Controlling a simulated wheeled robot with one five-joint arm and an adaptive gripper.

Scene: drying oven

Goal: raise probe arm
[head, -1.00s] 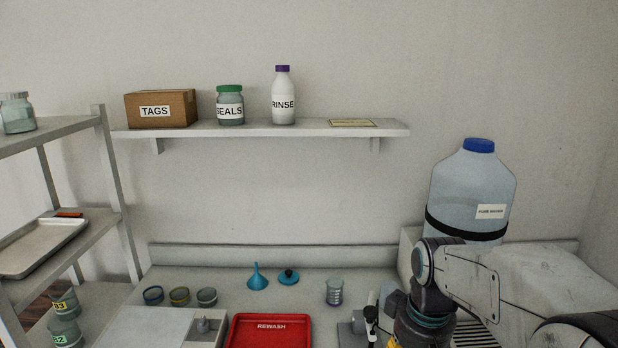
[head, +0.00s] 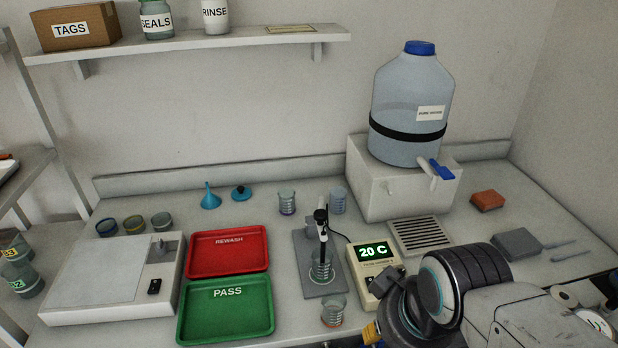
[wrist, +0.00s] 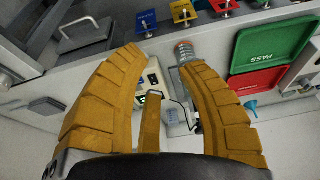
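The probe arm (head: 321,215) is a black-topped holder on a grey stand plate (head: 305,262), its probe hanging down into a beaker (head: 321,272). The meter (head: 373,262) beside it reads 20 C; it also shows between my fingers in the wrist view (wrist: 152,88). My gripper (wrist: 160,66) is open, with ochre fingers spread and nothing held. In the head view, only a bit of yellow finger shows low at the front, near the bench edge. The probe stand is partly hidden by a finger in the wrist view, and the probe is hard to make out there.
A beaker (head: 333,311) stands in front of the probe stand, close to my gripper. Red REWASH (head: 205,268) and green PASS (head: 190,330) trays lie left. A water bottle (head: 412,100) on a white box stands behind right, with a drain grille (head: 421,235) before it.

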